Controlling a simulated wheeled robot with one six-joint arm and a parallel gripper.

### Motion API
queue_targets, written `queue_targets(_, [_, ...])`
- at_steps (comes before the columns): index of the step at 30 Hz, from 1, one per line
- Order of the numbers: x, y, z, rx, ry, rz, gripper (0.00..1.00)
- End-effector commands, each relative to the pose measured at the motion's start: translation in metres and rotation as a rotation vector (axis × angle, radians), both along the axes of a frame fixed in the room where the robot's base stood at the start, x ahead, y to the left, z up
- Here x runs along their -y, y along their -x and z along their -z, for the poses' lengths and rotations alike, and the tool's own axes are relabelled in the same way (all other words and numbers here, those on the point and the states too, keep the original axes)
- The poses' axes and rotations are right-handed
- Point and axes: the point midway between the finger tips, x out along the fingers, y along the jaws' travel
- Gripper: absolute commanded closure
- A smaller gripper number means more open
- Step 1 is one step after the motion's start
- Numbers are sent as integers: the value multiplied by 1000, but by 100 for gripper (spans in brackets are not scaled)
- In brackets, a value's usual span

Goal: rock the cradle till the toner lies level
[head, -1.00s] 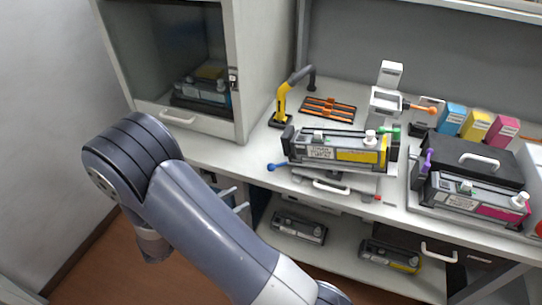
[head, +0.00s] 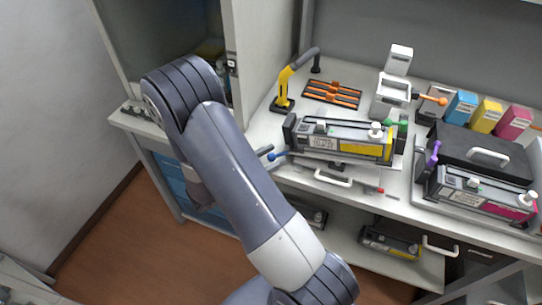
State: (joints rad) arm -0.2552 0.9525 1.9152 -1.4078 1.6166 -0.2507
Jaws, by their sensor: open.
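A grey toner cartridge with a yellow label (head: 345,141) lies lengthwise in the cradle (head: 289,131) on the bench. It looks roughly level; the toner inside cannot be seen. My gripper (head: 268,157) is just left of the blue knob, mostly hidden behind my arm. Its finger ends show, open. I cannot tell whether they touch or surround the knob.
A yellow crane-like stand (head: 284,90) and an orange-barred rack (head: 332,94) stand behind. Blue, yellow and magenta boxes (head: 487,115) are at the back right. A magenta-labelled cartridge (head: 480,198) sits at right. A lower shelf holds another cartridge (head: 390,243). A cabinet stands left.

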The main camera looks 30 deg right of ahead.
Motion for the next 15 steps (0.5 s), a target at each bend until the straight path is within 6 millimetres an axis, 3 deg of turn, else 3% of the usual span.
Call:
queue_targets(5, [0, 0, 0, 0, 0, 0, 59])
queue_targets(15, [0, 0, 0, -1, 0, 0, 86])
